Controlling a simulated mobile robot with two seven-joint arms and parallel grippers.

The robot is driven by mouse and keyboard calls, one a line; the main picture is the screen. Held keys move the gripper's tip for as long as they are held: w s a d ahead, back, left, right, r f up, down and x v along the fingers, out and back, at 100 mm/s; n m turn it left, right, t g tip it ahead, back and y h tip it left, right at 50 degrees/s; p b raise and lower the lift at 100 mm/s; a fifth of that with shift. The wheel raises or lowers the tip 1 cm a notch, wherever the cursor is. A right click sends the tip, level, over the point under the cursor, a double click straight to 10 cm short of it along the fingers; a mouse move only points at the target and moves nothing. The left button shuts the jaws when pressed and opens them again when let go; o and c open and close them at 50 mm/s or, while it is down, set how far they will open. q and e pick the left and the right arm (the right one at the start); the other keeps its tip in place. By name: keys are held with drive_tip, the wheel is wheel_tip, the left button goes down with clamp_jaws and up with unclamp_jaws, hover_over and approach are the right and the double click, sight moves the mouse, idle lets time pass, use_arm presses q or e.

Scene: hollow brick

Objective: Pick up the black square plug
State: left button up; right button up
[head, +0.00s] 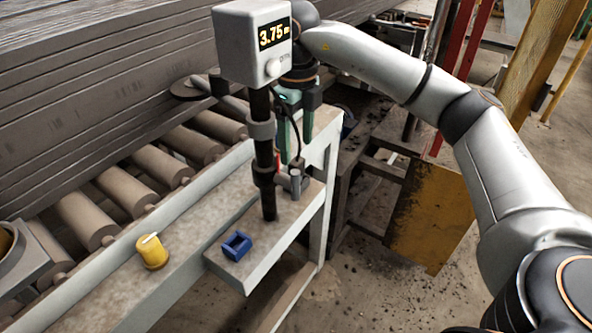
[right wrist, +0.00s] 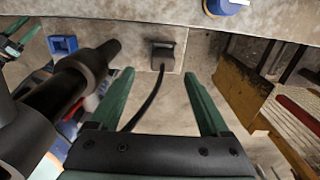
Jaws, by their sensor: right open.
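The black square plug (right wrist: 162,53) stands on the pale bench ahead of my right gripper in the right wrist view. A black cable runs from it back towards the gripper. In the head view the right gripper (head: 295,150) points down behind the black post, above the small step of the bench. The plug is hard to make out there. A gripper with green fingers, seemingly my left (right wrist: 20,38), shows at the left edge of the right wrist view.
A grey display box (head: 256,45) reading 3.75 tops a black post (head: 264,150) close to my right gripper. A blue square socket (head: 236,246) sits on the step's front. A yellow knob (head: 152,252) stands left of it. Rollers (head: 160,165) lie behind.

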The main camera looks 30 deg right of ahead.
sight(297, 160)
drive_tip(key=shift+w+d+f+p, duration=0.1)
drive_tip(key=shift+f+p, duration=0.1)
drive_tip(key=shift+f, duration=1.35)
drive_tip(key=shift+w+d+f+p, duration=0.1)
drive_tip(key=shift+f+p, duration=0.1)
drive_tip(key=shift+f, duration=1.35)
drive_tip(key=shift+c, duration=0.2)
clamp_jaws()
